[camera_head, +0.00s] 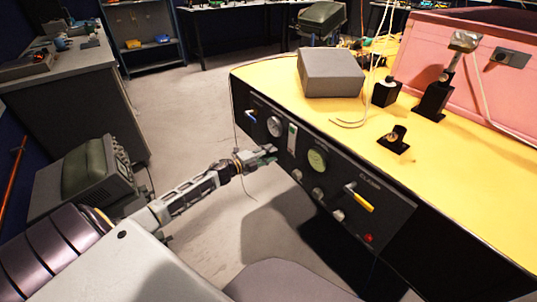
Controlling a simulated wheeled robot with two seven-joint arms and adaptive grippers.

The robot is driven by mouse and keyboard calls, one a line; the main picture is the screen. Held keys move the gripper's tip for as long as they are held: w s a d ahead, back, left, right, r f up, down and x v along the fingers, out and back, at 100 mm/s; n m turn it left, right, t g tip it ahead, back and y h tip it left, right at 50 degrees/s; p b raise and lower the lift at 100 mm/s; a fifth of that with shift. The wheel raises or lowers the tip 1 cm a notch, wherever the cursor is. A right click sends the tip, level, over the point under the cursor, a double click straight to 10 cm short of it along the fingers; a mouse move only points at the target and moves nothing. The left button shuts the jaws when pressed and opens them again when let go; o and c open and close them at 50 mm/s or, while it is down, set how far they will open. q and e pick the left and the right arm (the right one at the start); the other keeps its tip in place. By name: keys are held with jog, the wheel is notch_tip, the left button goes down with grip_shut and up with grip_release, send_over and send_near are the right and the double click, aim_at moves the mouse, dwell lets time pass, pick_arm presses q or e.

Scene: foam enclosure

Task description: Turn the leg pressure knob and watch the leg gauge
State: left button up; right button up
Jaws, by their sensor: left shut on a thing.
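My left gripper (264,157) reaches in from the left to the black control panel (384,222) on the front of the yellow-topped bench. It is shut at the panel's left part, below a round white-faced gauge (274,127). Its fingers hide the leg pressure knob they are closed on. Small knobs (297,174) show along the panel's lower edge. I cannot read the gauge labels or needles, so which is the leg gauge is unclear. My right gripper is out of view.
A yellow-handled clamp lever (359,199) and a red button (369,238) sit on the panel's right part.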

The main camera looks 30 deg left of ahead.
pick_arm(q)
jog(key=shift+d, duration=0.1)
jog(key=o, duration=1.1)
jog(key=shift+c, duration=0.2)
jog(key=shift+s, duration=0.25)
jog(key=v, duration=1.1)
jog(key=shift+s+a, duration=0.2)
jog(key=shift+a, duration=0.05)
dwell(0.6)
